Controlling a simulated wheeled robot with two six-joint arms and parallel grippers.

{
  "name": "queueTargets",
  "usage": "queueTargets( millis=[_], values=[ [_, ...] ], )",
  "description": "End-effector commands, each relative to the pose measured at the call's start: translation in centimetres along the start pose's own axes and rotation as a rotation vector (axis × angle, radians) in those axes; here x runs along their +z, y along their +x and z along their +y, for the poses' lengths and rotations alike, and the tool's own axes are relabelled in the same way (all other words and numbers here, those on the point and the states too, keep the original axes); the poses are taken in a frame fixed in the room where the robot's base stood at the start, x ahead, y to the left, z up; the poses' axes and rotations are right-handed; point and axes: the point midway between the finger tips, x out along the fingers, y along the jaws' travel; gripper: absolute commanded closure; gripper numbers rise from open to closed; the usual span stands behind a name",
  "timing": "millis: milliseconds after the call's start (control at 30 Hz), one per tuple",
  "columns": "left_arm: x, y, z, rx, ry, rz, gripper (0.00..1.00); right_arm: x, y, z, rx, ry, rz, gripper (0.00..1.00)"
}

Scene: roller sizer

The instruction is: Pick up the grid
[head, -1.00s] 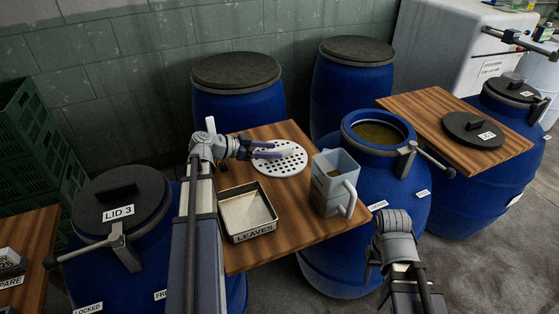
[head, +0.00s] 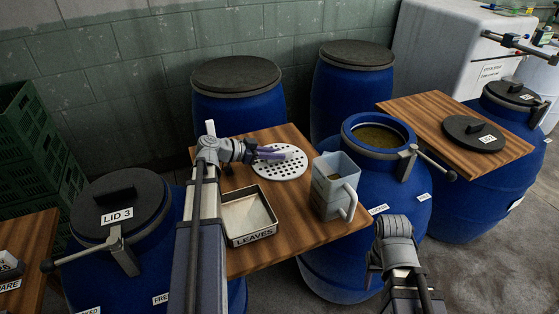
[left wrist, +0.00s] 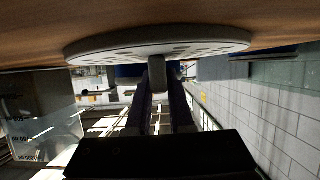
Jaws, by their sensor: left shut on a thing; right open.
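The grid (head: 292,168) is a round white disc full of holes, at the back of the wooden table. My left gripper (head: 272,154) reaches over it from the left and is shut on its short upright handle. In the left wrist view, which is upside down, the handle (left wrist: 157,75) stands between the fingers and the disc's rim (left wrist: 110,46) lies close to the wood. I cannot tell whether the disc touches the table. My right gripper (head: 393,245) is at the lower right, clear of the grid; it is open, its fingers hard to make out.
The wooden table (head: 290,228) also holds a LEAVES tray (head: 247,216) in front of the grid and a grey jug (head: 333,188) to its right. An open blue barrel (head: 376,136) stands right of the jug. Lidded barrels (head: 236,88) stand behind.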

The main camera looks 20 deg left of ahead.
Motion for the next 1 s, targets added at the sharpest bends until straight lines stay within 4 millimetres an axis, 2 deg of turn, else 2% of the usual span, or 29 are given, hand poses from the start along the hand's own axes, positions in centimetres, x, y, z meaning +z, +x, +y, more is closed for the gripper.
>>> queueTargets(
  millis=[633,767,1000],
  values=[
    [-0.4,-0.2,0.0,0.000,0.000,0.001,1.00,0.0,-0.5,0.0,0.000,0.000,0.000,0.50],
    [-1.3,-0.6,0.0,0.000,0.000,0.001,1.00,0.1,-1.4,0.1,0.000,0.000,0.000,0.50],
    [-4.3,-1.8,0.0,0.000,0.000,0.001,1.00,0.3,-4.6,0.4,0.000,0.000,0.000,0.50]
  ],
)
